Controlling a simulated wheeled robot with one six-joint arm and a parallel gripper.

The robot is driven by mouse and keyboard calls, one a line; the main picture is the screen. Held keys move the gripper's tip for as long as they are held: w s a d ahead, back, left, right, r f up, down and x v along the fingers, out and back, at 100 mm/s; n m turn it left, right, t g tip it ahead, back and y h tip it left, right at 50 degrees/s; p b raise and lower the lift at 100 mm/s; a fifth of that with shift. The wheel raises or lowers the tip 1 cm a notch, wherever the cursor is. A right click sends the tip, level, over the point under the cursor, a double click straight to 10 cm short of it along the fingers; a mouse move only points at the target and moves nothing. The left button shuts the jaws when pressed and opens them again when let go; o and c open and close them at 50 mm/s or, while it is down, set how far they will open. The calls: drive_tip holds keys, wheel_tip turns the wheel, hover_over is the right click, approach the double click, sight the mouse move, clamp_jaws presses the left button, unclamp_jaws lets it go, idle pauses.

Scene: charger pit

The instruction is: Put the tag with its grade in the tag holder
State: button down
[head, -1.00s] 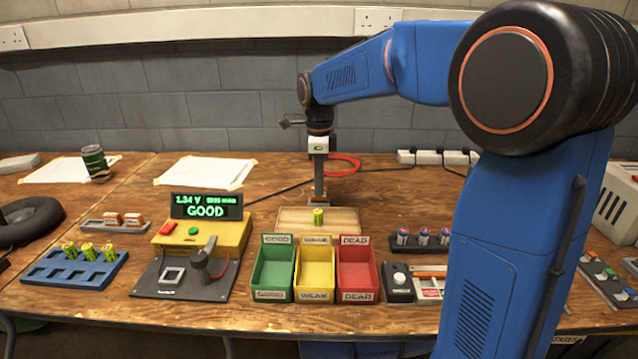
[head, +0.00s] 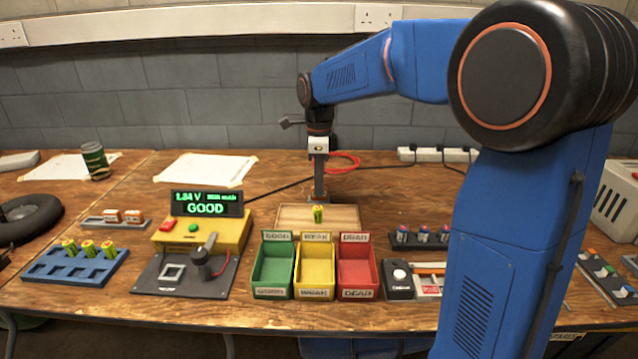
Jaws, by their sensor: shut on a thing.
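My gripper (head: 319,200) points straight down over the wooden board (head: 290,218) behind the bins. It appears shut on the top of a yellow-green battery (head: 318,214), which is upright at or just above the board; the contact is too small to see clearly. The tester display (head: 206,205) reads 1.34 V and GOOD, and the tester's square cradle (head: 173,272) looks empty. Small white tags with red lettering (head: 430,289) lie right of the bins, beside a dark box with a round white button (head: 399,279). I cannot make out the tag holder for certain.
Green (head: 272,272), yellow (head: 315,272) and red (head: 358,272) bins, labelled GOOD, WEAK and DEAD, stand in front of the board. A blue tray (head: 75,268) with yellow-green batteries is at the left. A dark rack of batteries (head: 420,241) is at the right.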

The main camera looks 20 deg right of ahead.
drive_tip(key=shift+f, duration=0.25)
idle(0.3)
drive_tip(key=c, duration=1.7)
unclamp_jaws()
drive_tip(key=shift+r, duration=0.1)
drive_tip(key=shift+r, duration=3.4)
